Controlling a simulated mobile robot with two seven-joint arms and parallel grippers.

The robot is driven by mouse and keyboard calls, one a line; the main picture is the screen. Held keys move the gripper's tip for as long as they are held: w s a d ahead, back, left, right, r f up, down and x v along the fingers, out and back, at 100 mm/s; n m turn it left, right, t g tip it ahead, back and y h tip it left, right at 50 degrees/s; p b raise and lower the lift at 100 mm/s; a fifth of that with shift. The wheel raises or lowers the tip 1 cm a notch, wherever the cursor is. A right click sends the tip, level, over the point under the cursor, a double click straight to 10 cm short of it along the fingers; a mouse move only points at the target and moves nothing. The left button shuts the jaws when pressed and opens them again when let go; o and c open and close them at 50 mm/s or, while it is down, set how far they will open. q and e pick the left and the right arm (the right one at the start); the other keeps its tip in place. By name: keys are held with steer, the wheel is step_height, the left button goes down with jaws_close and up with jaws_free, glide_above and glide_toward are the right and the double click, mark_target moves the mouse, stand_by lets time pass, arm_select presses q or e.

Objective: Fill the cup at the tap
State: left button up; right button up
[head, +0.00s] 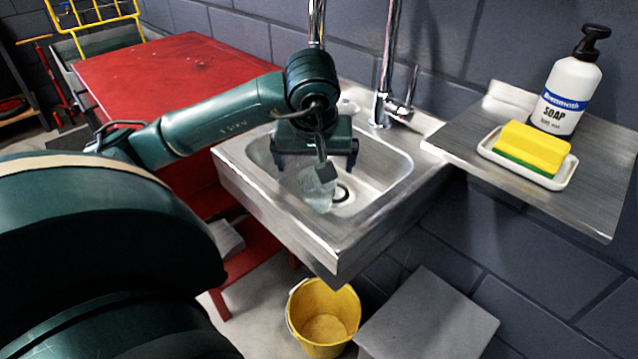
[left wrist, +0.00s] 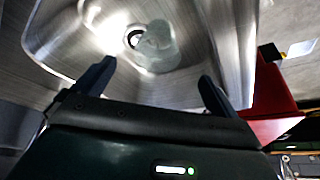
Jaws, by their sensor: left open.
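A clear, see-through cup (head: 318,192) is in the steel sink basin (head: 390,165), beside the dark drain. It also shows in the left wrist view (left wrist: 157,48), past my fingertips; I cannot tell whether it stands or lies. My left gripper (head: 317,163) is over the basin, fingers apart and empty. In the left wrist view, the open fingers (left wrist: 157,72) point toward the cup, which is apart from them. The chrome tap (head: 385,75) rises at the sink's back, with a side lever (head: 399,109). My right gripper is not seen.
A steel shelf (head: 600,205) right of the sink holds a soap bottle (head: 566,92) and a yellow-green sponge (head: 535,147) on a white dish (head: 484,148). A red bench (head: 165,70) is at left. A yellow bucket (head: 323,318) and a grey box (head: 428,318) stand below.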

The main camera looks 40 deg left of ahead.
arm_select(q)
glide_toward(318, 184)
steer(key=shift+s+d+f, duration=0.25)
steer(key=shift+s+f, duration=0.15)
steer(key=shift+f, duration=0.1)
steer(key=shift+s+d+f, duration=0.2)
steer(key=shift+s+f, duration=0.2)
steer(key=shift+f, duration=0.1)
steer(key=x, duration=0.2)
steer(key=b+x, duration=0.1)
steer(key=x, duration=0.2)
steer(key=shift+w+r, duration=0.15)
steer(key=shift+w, duration=0.05)
steer(key=shift+w+a+f, duration=0.1)
steer(key=shift+f, duration=0.15)
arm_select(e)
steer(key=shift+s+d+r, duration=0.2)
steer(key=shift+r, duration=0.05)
arm_select(q)
steer(key=c, duration=1.2)
steer(key=shift+c, duration=0.2)
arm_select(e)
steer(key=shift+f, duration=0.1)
arm_select(q)
steer(key=shift+r, duration=0.2)
